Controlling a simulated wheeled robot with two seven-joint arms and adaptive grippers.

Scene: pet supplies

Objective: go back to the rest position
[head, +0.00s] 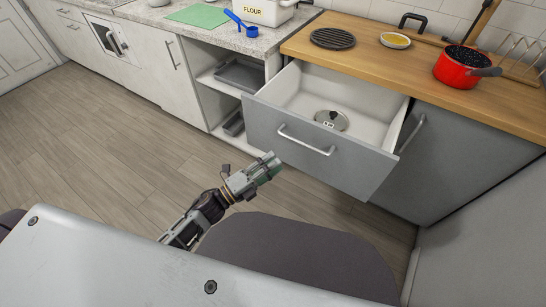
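My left gripper (269,166) is in front of the open drawer, below and left of its handle in the head view. Its fingers are small and seen at an angle, so I cannot tell whether they are open or shut. No object shows clearly in it. It appears apart from the drawer handle (306,144). My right gripper is not in view. The grey-fronted drawer (265,125) is pulled out, with a round metal item (331,120) lying inside on its white floor.
The wooden counter (440,75) holds a black trivet (333,39), a yellow dish (395,40) and a red pot (461,67). A flour container (265,12), blue scoop (240,24) and green board (199,15) are on the stone counter. Floor (110,140) at left is clear.

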